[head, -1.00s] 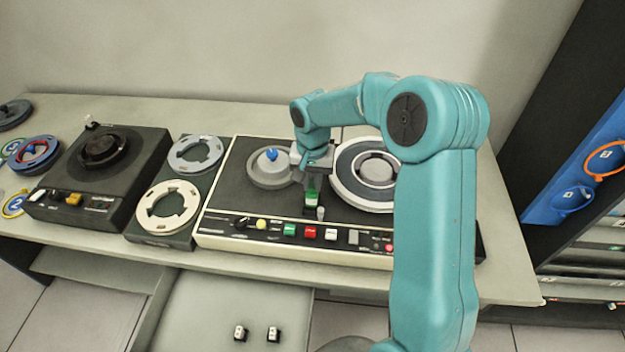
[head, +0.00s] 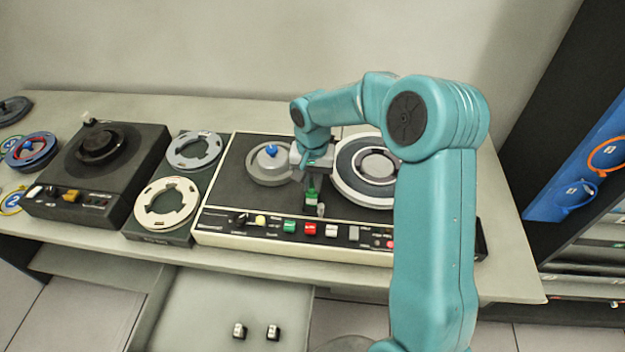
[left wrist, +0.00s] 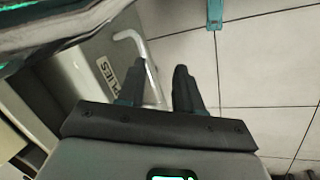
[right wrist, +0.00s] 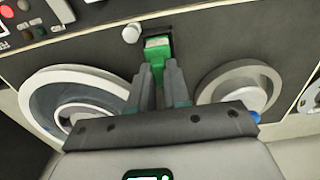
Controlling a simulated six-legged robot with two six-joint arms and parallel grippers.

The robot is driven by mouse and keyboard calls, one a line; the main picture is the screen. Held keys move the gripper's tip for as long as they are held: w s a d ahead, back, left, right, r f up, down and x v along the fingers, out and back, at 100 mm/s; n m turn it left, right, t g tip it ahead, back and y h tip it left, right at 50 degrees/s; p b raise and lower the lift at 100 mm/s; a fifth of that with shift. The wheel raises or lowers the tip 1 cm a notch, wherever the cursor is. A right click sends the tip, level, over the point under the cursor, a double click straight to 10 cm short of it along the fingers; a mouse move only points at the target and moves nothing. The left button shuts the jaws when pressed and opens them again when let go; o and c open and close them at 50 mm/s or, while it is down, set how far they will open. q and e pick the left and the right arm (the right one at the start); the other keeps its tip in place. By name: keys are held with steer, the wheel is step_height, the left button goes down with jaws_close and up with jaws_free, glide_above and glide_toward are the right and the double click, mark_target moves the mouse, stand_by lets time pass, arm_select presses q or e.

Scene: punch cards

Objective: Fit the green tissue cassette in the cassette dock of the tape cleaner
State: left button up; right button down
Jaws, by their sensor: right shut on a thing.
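The green tissue cassette (right wrist: 157,50) is between the fingers of my right gripper (right wrist: 157,66), which is shut on it. In the head view the cassette (head: 312,196) is at the front middle of the tape cleaner (head: 225,195), between its two reels. The dark cassette dock (right wrist: 163,28) shows just beyond the cassette's end in the right wrist view. The cassette's end is at the dock, but I cannot tell how deep it sits. My left gripper (left wrist: 159,70) is open and empty over the floor, outside the head view.
A small light post (right wrist: 131,33) stands beside the dock. A large white-rimmed reel (head: 372,170) and a smaller reel with a blue knob (head: 271,165) flank the gripper. Buttons (head: 310,229) line the front edge. A black tape machine (head: 100,165) and ring tray (head: 160,238) stand left.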

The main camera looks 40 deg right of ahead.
mark_target(313, 185)
steer(key=shift+f+b, duration=0.75)
steer(key=c, duration=1)
jaws_free()
steer(key=shift+c, duration=1)
steer(key=shift+r, duration=0.1)
steer(key=shift+r+p, duration=2.85)
steer(key=shift+r, duration=1.15)
steer(key=shift+f, duration=0.1)
steer(key=shift+s, duration=0.1)
